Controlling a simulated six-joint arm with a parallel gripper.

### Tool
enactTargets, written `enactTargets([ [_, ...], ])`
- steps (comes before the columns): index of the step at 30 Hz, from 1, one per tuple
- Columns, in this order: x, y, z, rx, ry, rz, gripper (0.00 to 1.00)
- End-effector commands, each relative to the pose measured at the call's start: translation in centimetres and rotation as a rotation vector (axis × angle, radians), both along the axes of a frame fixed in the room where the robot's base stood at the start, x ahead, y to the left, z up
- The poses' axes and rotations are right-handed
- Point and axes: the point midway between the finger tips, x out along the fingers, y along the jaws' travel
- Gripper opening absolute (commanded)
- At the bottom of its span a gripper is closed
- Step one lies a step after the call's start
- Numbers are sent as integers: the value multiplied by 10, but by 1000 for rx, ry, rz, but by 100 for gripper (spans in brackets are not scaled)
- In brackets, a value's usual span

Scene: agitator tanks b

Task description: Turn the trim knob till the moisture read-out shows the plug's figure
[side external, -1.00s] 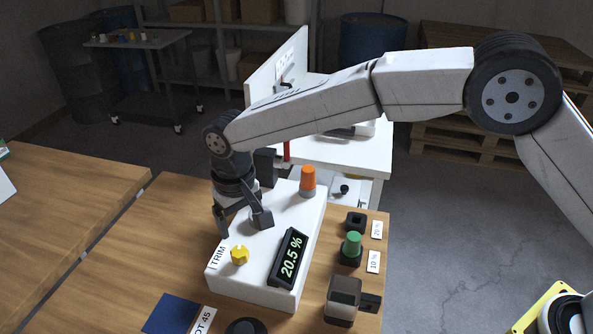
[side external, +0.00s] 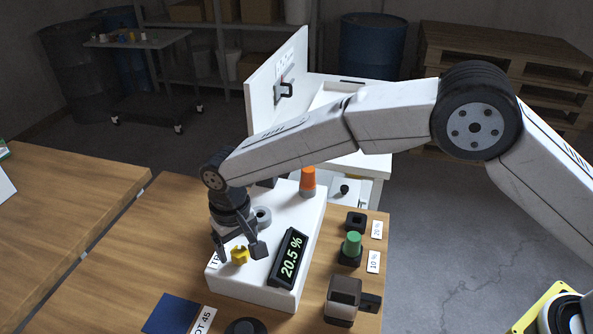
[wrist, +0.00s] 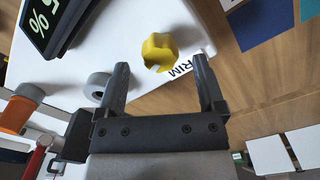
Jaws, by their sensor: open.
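The yellow trim knob (side external: 240,254) stands on the sloped white box beside the partly covered TRIM label. It also shows in the wrist view (wrist: 159,52), just beyond the fingertips and between their lines. My gripper (side external: 240,250) is open and empty, its fingers on either side of the knob; I cannot tell whether they touch it. The dark read-out (side external: 289,258) shows 20.5 % in green digits; part of it shows in the wrist view (wrist: 48,22). A green plug (side external: 352,243) sits in a black socket beside the card (side external: 374,262) reading 10 %.
An empty black socket (side external: 356,221) with a card (side external: 377,230), apparently 20 %, stands behind the plug. An orange tapered piece (side external: 308,182) and a grey ring (side external: 262,218) are on the white box.

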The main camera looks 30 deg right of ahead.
Motion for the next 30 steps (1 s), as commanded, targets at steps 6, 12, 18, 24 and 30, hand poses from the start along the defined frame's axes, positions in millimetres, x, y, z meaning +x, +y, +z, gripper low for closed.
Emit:
enactTargets([
  [6, 0, 0, -18, 0, 0, 0, 88],
  [12, 0, 0, -21, 0, -1, 0, 88],
  [18, 0, 0, -21, 0, -1, 0, 72],
  [24, 0, 0, -21, 0, -1, 0, 8],
  [30, 0, 0, -21, 0, -1, 10, 0],
])
